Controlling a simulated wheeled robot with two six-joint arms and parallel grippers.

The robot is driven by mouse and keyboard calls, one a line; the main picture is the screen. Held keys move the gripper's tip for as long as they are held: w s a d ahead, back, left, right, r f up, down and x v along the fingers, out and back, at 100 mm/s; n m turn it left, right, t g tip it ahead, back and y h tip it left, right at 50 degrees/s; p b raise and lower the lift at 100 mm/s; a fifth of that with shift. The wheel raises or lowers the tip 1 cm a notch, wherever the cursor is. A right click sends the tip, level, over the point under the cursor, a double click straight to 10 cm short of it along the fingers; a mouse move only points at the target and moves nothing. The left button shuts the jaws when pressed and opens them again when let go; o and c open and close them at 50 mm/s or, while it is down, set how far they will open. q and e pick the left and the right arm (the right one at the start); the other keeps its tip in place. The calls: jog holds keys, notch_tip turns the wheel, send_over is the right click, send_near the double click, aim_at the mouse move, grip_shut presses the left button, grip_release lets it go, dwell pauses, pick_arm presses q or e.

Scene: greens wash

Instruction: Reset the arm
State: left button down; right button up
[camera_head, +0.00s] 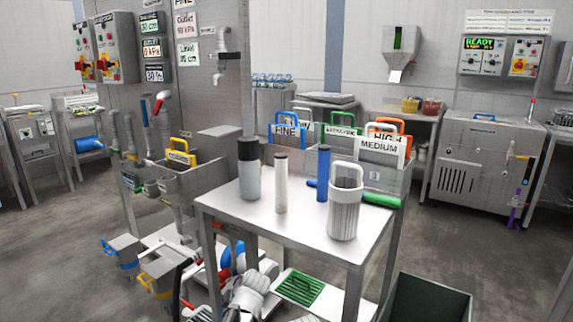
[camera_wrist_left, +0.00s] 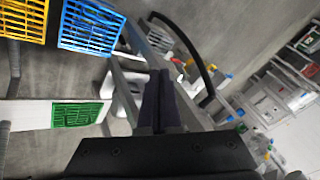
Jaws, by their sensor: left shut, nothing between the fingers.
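My left gripper (camera_wrist_left: 158,95) shows in the left wrist view, its two dark fingers together and pointing up the picture from the dark gripper body. Nothing shows between the fingers. Beyond them is a grey metal frame and bare floor, and the fingers appear apart from both. In the head view I cannot make out either gripper for certain. My right gripper is in neither view.
A steel table (camera_head: 300,222) carries a dark-capped bottle (camera_head: 249,175), a white cylinder (camera_head: 280,185), a blue cylinder (camera_head: 323,172) and a ribbed canister (camera_head: 345,208). A dark green bin (camera_head: 430,300) stands at lower right. Yellow (camera_wrist_left: 22,18) and blue (camera_wrist_left: 90,24) grates show in the wrist view.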

pick_arm(q)
jog(key=s+d+r+m+g+h+p, duration=0.1)
jog(key=s+d+r+p, duration=0.2)
jog(key=s+r+p, duration=0.4)
jog(key=s+d+r+m+g+h+p, duration=0.1)
jog(key=s+d+r+p, duration=0.3)
jog(key=r+p, duration=1.1)
jog(key=s+d+r+m+g+h+p, duration=0.1)
jog(key=s+d+r+p, duration=0.3)
jog(key=s+r+p, duration=0.6)
jog(key=r+m+g+p, duration=0.1)
jog(key=p, duration=0.2)
jog(key=shift+s+h, duration=0.3)
jog(key=shift+h, duration=0.1)
